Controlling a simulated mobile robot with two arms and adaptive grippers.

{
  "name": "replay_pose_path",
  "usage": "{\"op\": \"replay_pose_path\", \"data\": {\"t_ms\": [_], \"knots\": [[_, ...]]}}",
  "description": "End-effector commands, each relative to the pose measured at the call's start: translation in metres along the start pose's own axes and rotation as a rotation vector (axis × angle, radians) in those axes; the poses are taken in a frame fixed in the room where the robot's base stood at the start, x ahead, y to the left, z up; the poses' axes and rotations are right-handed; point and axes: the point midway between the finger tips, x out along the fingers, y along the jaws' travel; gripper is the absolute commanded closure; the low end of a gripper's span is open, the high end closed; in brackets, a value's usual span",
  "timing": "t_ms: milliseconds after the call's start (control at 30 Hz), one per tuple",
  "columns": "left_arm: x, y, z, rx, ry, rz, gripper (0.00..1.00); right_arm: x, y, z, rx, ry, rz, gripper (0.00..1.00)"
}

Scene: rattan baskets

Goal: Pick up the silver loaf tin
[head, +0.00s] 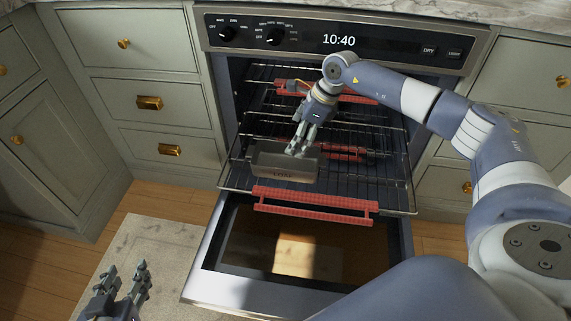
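The silver loaf tin (284,172) sits on the pulled-out wire rack of the open oven, left of the rack's middle. My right gripper (297,153) reaches over from the right and points down at the far right part of the tin. Its fingertips are at or just above the tin's rim. I cannot tell whether they touch it or how far apart they are. My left gripper (122,276) is open and empty at the bottom left, over the floor mat, well away from the tin.
The oven rack (385,190) has a red guard (315,203) along its front edge. Other racks with red guards lie deeper inside. The oven door (345,285) hangs open below. Grey cabinets (135,85) flank the oven. A pale mat (150,245) lies on the wooden floor.

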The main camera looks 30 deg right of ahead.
Motion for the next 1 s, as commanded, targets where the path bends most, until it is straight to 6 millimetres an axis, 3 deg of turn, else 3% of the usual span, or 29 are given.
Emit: {"op": "replay_pose_path", "data": {"t_ms": [100,300,633,1000], "knots": [[0.004,0.003,-0.017,0.000,0.088,0.006,0.60,0.020,0.002,-0.001,0.000,0.001,0.004,0.00],[0.004,0.006,-0.046,0.001,0.224,0.013,0.60,0.041,0.001,0.000,0.001,-0.003,0.003,0.00],[0.001,0.009,-0.068,0.000,0.332,0.020,0.60,0.056,0.001,-0.001,0.001,-0.004,0.004,0.00],[-0.020,0.017,-0.123,-0.004,0.629,0.038,0.60,0.088,-0.001,-0.006,0.001,-0.004,0.004,0.00]]}}
